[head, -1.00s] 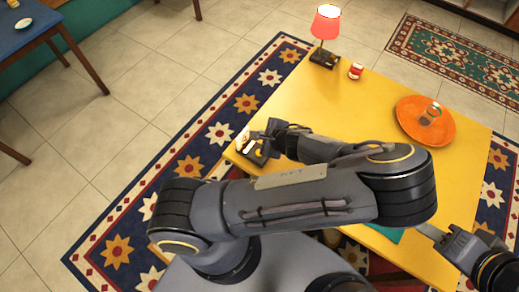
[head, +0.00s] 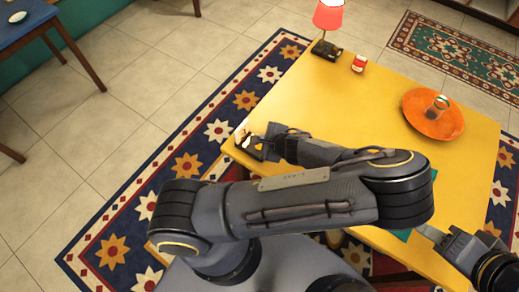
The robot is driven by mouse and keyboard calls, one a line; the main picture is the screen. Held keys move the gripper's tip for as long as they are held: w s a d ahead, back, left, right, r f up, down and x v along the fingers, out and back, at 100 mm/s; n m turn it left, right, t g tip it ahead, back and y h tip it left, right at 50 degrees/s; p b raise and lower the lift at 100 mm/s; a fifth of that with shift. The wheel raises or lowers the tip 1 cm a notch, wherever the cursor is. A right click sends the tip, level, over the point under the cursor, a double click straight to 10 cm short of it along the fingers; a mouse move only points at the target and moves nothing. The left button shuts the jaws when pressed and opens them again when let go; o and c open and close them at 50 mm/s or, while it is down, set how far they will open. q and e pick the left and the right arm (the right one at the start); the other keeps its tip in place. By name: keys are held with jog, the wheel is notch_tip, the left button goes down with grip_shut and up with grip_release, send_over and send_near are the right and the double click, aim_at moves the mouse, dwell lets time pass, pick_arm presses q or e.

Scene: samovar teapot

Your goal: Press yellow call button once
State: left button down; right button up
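A small dark box (head: 247,150) sits at the near-left corner of the yellow table, with a small yellow spot (head: 258,147) that looks like the call button. My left gripper (head: 268,140) is right beside this box, at the end of the arm that crosses the middle of the head view. Its fingers are small, dark and partly hidden, so touching or apart cannot be told. My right gripper (head: 428,233) is at the lower right, over the table's near edge, with a silver finger pointing left. Nothing shows in it, and its opening is unclear.
The yellow table (head: 340,105) holds an orange plate (head: 418,122) with a glass (head: 437,107), a lamp (head: 328,17) on a dark base and a small red-and-white item (head: 359,63). A teal mat (head: 426,190) is partly behind my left arm. The table's middle is clear.

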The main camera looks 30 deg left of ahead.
pick_arm(q)
jog(key=shift+f+b, duration=0.5)
jog(key=shift+f, duration=0.55)
pick_arm(e)
jog(key=shift+f, duration=0.95)
pick_arm(q)
jog(key=shift+f, duration=0.1)
pick_arm(e)
jog(key=shift+f, duration=0.1)
pick_arm(q)
jog(key=shift+f+b, duration=0.3)
jog(key=shift+b, duration=0.1)
pick_arm(e)
jog(key=shift+f, duration=0.3)
pick_arm(q)
jog(key=shift+f+b, duration=0.4)
pick_arm(e)
jog(key=shift+f, duration=0.4)
pick_arm(q)
jog(key=shift+r+p, duration=0.6)
jog(key=shift+r, duration=0.2)
pick_arm(e)
jog(key=shift+r, duration=0.6)
pick_arm(q)
notch_tip(320, 180, up, 5)
jog(key=p, duration=0.4)
jog(key=shift+r, duration=0.1)
pick_arm(e)
notch_tip(320, 180, up, 4)
jog(key=shift+f, duration=0.1)
